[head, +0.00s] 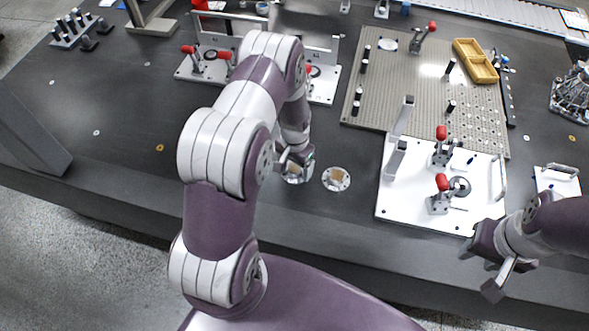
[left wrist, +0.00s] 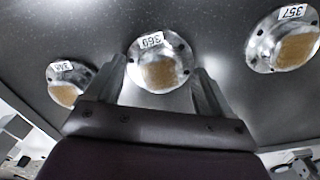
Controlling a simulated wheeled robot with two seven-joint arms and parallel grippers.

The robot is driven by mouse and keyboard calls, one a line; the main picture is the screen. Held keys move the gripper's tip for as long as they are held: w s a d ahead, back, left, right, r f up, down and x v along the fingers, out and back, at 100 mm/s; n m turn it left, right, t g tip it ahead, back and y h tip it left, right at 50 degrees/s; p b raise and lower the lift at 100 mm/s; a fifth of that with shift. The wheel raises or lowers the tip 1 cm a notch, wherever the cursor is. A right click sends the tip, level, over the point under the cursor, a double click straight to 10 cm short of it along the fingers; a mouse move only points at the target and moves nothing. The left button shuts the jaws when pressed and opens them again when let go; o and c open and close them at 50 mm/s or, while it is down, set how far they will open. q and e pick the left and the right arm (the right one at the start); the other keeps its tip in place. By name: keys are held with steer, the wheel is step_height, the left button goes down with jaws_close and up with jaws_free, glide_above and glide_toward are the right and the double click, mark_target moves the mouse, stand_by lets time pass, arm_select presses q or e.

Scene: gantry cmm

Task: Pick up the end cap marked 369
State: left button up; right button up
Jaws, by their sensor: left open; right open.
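I cannot tell whether the fingers touch the cap. My right gripper (head: 492,276) is open and empty near the table's front edge.
A cap marked 357 (left wrist: 284,42) lies to the right and another cap (left wrist: 68,82), its label hard to read, to the left. In the head view a cap (head: 336,179) lies beside a white fixture plate (head: 405,205) with red-handled clamps.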

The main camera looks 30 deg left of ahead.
arm_select(q)
steer(key=c, duration=1.3)
steer(key=shift+r, duration=0.1)
